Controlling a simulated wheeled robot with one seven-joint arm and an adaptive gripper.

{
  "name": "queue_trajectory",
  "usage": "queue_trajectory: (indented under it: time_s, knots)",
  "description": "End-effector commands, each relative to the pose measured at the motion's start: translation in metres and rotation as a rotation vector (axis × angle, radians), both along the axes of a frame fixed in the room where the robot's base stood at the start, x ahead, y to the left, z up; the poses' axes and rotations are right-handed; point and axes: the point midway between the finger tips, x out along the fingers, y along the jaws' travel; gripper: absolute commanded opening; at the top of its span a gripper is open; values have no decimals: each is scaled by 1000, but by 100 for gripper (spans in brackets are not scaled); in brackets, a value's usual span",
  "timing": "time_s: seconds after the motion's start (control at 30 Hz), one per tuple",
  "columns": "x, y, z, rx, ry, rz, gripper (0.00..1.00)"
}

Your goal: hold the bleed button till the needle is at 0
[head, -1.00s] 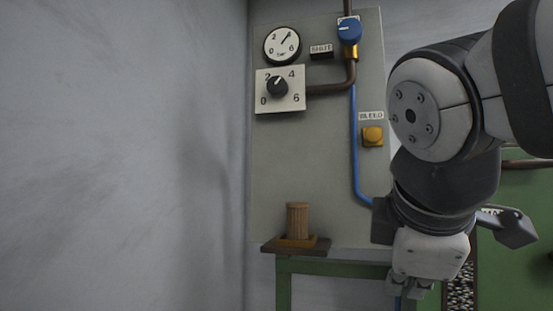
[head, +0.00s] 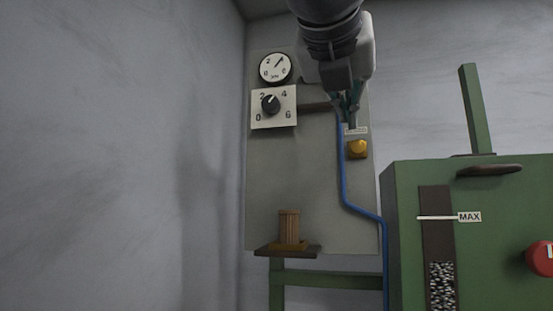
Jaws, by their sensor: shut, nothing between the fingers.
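The yellow bleed button (head: 358,149) is on the grey panel (head: 310,190), under a small label. The round gauge (head: 275,68) is at the panel's top left; its needle points up and to the right, away from 0. My gripper (head: 350,118) is shut and empty, fingers pointing down, just above and left of the button in the picture. It covers part of the bleed label. I cannot tell how far it is from the panel. The blue valve knob is hidden behind my arm.
A square dial with a black knob (head: 270,104) is below the gauge. A blue hose (head: 344,185) runs down beside the button. A wooden cylinder (head: 289,226) stands on a small shelf.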

Motion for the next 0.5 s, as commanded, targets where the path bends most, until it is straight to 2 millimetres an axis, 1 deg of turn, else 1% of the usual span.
queue_trajectory:
  time_s: [0.37,0.5]
  knots:
    - [0,1,2,-20,3,6,0]
    - [5,-2,0,-19,4,5,0]
